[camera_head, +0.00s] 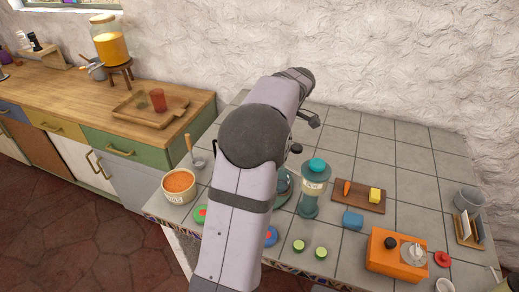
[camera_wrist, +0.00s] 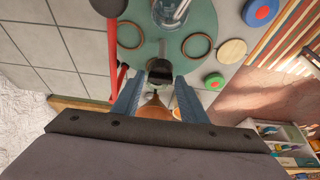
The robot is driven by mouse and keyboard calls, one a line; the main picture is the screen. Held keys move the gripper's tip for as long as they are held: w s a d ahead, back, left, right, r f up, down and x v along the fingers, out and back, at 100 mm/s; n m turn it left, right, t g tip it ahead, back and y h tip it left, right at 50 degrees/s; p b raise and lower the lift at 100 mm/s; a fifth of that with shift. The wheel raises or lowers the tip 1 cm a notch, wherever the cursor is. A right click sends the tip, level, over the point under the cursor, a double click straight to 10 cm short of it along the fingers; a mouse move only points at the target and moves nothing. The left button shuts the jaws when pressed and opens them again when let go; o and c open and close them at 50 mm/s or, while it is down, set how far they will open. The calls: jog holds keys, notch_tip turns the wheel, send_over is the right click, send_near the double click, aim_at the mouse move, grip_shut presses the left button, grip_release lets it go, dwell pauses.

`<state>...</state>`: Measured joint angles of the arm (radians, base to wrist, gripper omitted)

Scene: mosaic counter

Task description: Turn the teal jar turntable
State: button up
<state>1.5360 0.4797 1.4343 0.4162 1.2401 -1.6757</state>
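The teal jar turntable (camera_wrist: 148,32) is a flat teal disc at the top of the wrist view. It carries a glass jar (camera_wrist: 172,12) and ring-shaped marks or coasters. A dark knob (camera_wrist: 159,72) sits near its edge. My gripper (camera_wrist: 158,82) has its two blue fingers apart, with the knob in line with the gap between the fingertips. I cannot tell whether either finger touches it. In the head view my arm hides my gripper and most of the turntable.
A pot of orange food (camera_head: 179,186) stands left of my arm. A board with a carrot and a yellow block (camera_head: 375,196), an orange box (camera_head: 393,250) and a grey cup (camera_head: 468,200) are to the right. A red rod (camera_wrist: 115,80) lies close beside the left finger.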

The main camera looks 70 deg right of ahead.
jog(key=shift+r, duration=0.1)
jog(key=b+v, duration=0.1)
jog(key=v, duration=0.6)
dwell(0.4)
